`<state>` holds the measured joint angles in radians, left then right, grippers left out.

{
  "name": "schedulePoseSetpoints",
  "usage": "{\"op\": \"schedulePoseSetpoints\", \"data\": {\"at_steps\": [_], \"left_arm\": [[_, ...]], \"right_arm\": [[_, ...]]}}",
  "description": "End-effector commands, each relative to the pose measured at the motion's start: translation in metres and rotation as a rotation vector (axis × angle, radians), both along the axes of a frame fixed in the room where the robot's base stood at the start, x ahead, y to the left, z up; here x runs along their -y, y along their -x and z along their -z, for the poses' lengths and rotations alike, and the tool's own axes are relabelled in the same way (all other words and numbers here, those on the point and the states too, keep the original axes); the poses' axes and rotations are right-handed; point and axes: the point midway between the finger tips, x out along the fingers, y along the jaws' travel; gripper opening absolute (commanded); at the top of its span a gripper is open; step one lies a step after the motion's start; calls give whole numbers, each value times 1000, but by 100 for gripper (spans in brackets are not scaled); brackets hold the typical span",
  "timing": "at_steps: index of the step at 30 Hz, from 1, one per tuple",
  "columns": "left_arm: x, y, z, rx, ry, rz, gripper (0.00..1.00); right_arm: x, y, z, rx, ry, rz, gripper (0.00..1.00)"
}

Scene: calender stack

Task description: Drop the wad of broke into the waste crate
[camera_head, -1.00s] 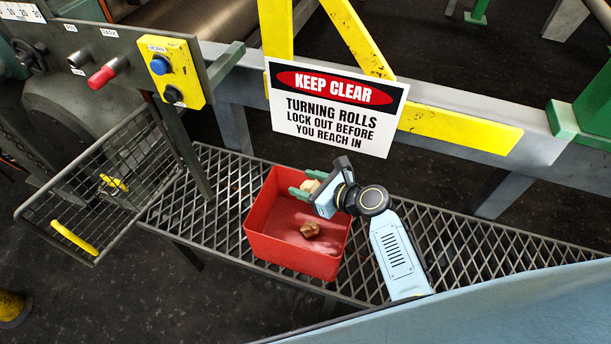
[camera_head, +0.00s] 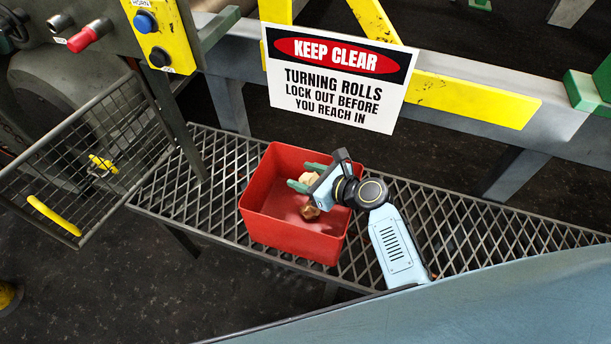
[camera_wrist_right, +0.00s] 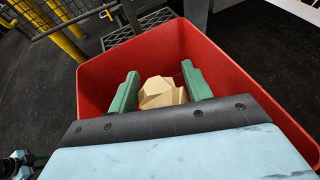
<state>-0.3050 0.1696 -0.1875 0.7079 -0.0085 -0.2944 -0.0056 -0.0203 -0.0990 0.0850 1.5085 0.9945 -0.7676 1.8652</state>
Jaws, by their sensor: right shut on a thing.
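The red waste crate (camera_head: 290,238) stands on a metal grating. My right gripper (camera_head: 307,177) reaches over the crate's open top from the right. Its green fingers are shut on a pale tan, faceted wad of broke (camera_head: 308,178). In the right wrist view the wad (camera_wrist_right: 158,93) sits between the two fingers, with the crate's red walls (camera_wrist_right: 95,85) around and behind it. Whether the wad touches anything inside the crate cannot be told. My left gripper is not in view.
A "KEEP CLEAR" sign (camera_head: 335,80) hangs from the rail just behind the crate. A wire basket (camera_head: 85,165) with yellow items is at the left, below a control panel with a red knob (camera_head: 90,36). The grating (camera_head: 190,205) beside the crate is bare.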

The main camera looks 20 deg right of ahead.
Motion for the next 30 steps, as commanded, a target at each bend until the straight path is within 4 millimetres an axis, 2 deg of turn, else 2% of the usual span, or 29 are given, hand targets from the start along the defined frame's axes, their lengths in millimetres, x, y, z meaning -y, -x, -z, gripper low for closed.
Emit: {"op": "schedulePoseSetpoints", "data": {"at_steps": [10,11,15,17,28,30], "left_arm": [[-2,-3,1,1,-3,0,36],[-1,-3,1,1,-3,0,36],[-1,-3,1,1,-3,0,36],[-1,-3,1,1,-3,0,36],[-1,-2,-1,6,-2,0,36],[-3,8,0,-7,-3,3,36]], "right_arm": [[0,0,1,1,1,0,28],[0,0,1,1,1,0,51],[0,0,1,1,1,0,69],[0,0,1,0,0,0,75],[3,4,-1,-1,1,1,75],[7,9,-3,-1,2,1,75]]}}
